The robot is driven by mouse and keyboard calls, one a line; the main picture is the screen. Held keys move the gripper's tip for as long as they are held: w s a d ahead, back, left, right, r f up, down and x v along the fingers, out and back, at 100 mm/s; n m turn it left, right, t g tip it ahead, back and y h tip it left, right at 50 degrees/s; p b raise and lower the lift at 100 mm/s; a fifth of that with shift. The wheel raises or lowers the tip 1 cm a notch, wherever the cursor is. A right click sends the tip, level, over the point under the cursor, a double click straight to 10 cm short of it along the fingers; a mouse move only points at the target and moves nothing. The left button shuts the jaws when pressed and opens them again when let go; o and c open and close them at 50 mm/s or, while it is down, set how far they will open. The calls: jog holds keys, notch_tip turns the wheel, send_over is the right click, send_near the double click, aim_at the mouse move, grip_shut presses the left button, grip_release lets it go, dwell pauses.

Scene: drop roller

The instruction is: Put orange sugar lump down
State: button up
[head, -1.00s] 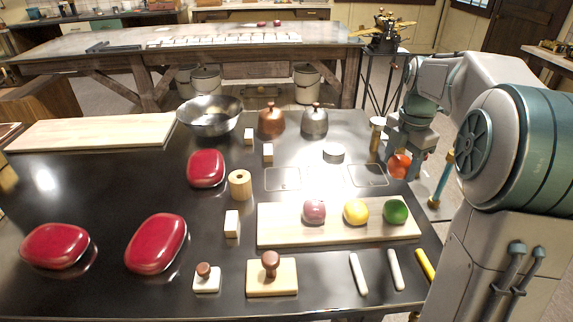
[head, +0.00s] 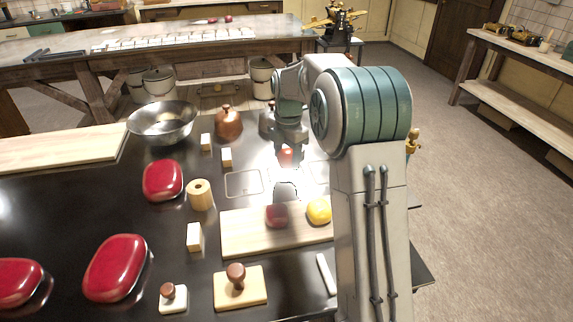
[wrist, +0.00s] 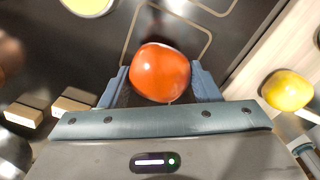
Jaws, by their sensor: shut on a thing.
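The orange sugar lump (wrist: 160,72) is round and sits between the two fingers of my gripper (wrist: 162,88) in the wrist view, with a finger on each side. My gripper is shut on it. In the head view the orange lump (head: 286,156) shows small below my arm, over the dark table. It hangs near the thin outlined squares on the tabletop, one of which (head: 243,183) lies to its left. Another outline lies beneath it in the wrist view. My gripper's fingers are hard to make out in the head view.
A wooden board (head: 245,238) in front bears a dark red lump (head: 276,215) and a yellow lump (head: 319,211); my arm hides its right end.

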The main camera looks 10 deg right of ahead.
aim_at(286, 161)
jog(key=shift+w+a+f, duration=0.1)
jog(key=shift+f, duration=1.95)
jog(key=shift+f, duration=0.2)
jog(key=o, duration=1)
jog(key=shift+o, duration=0.2)
jog(key=shift+r, duration=0.15)
